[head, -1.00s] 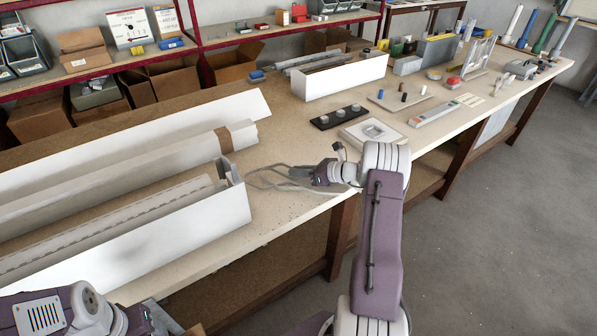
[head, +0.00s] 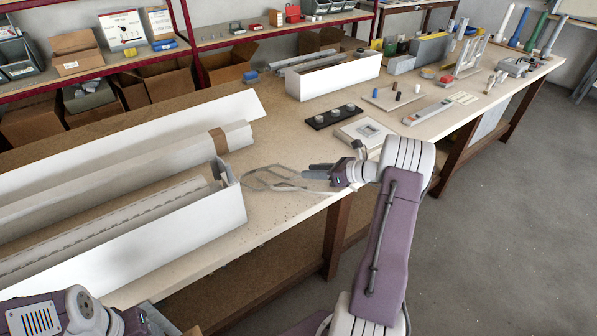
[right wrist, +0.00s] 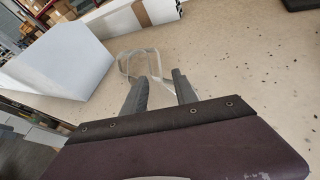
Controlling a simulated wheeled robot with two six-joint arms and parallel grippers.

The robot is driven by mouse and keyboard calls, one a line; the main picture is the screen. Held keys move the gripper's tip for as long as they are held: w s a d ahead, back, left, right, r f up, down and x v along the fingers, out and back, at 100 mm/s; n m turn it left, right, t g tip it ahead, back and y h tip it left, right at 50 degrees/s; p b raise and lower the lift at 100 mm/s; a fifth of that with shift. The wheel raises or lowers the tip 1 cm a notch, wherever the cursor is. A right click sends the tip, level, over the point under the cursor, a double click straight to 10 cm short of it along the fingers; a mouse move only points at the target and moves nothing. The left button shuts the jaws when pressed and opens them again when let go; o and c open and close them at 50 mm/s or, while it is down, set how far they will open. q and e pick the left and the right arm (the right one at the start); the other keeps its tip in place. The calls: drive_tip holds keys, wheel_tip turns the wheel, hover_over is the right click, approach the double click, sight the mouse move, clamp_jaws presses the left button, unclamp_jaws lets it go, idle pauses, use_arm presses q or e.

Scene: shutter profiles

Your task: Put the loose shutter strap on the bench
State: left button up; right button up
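The loose shutter strap (head: 268,179) is a thin grey loop lying on the bench (head: 268,215), to the right of the long white box's end. It also shows in the right wrist view (right wrist: 150,58), beyond and between the fingers. My right gripper (head: 314,171) is low over the bench at the strap's right end. In the right wrist view its two fingers (right wrist: 162,88) stand apart, with part of the strap seen between them. I see no firm grip on it. My left gripper (head: 140,322) is at the bottom left, mostly cut off, and its fingers are unclear.
Long white boxes and profiles (head: 140,240) fill the bench's left part. Behind the right gripper are a black tray with round knobs (head: 333,117) and a square white frame (head: 364,131). The bench's front edge is close to the right gripper. Dark specks dot the bench.

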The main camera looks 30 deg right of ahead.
drive_tip(key=v, duration=0.4)
drive_tip(key=shift+s+r, duration=0.1)
drive_tip(key=shift+s, duration=0.05)
